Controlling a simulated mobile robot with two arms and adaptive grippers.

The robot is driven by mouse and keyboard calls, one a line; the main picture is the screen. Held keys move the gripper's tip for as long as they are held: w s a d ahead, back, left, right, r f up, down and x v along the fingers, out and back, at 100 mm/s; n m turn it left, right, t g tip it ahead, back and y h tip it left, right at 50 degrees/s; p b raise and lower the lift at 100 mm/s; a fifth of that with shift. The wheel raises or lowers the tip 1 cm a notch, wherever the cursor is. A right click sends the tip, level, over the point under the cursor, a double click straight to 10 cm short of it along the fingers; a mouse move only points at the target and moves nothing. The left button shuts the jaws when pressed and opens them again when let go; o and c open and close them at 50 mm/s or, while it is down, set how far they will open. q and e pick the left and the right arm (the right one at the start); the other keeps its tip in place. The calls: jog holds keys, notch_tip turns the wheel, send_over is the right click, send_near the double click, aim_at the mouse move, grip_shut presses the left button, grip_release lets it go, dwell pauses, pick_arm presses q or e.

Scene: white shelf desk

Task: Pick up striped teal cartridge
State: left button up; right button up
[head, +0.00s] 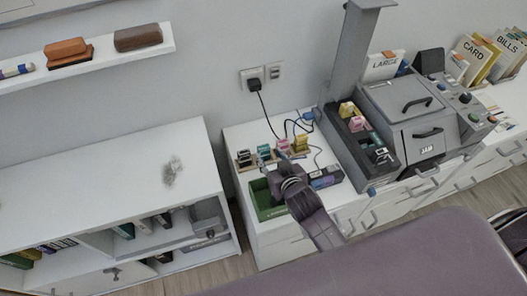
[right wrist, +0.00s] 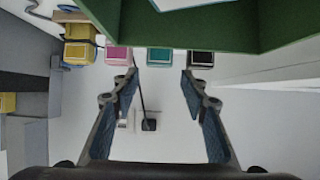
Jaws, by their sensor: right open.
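A teal cartridge (head: 264,151) stands in a row on the small stand at the back of the white cabinet, between a black one and a pink one. It also shows in the right wrist view (right wrist: 159,56), top centre; I cannot make out stripes on it. My right gripper (head: 280,163) is over the cabinet, just in front of the row. In the right wrist view my right gripper (right wrist: 158,82) is open and empty, its fingers spread to either side of the teal cartridge's position in the picture, apart from it. My left gripper is not in view.
Black (head: 243,158), pink (head: 282,146) and yellow (head: 301,145) cartridges flank the teal one. A green tray (head: 262,207) lies in front. Cables run behind.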

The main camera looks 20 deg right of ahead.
aim_at(264, 149)
jog(key=x, duration=0.3)
jog(key=shift+p, duration=0.3)
jog(key=shift+x, duration=1.25)
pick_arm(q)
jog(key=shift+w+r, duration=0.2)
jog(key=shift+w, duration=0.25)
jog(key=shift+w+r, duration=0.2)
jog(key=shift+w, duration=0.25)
pick_arm(e)
jog(key=shift+f, duration=0.1)
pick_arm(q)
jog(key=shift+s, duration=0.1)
pick_arm(e)
jog(key=shift+s, duration=0.1)
jog(key=shift+c, duration=0.6)
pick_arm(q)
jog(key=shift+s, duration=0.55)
pick_arm(e)
jog(key=c, duration=0.8)
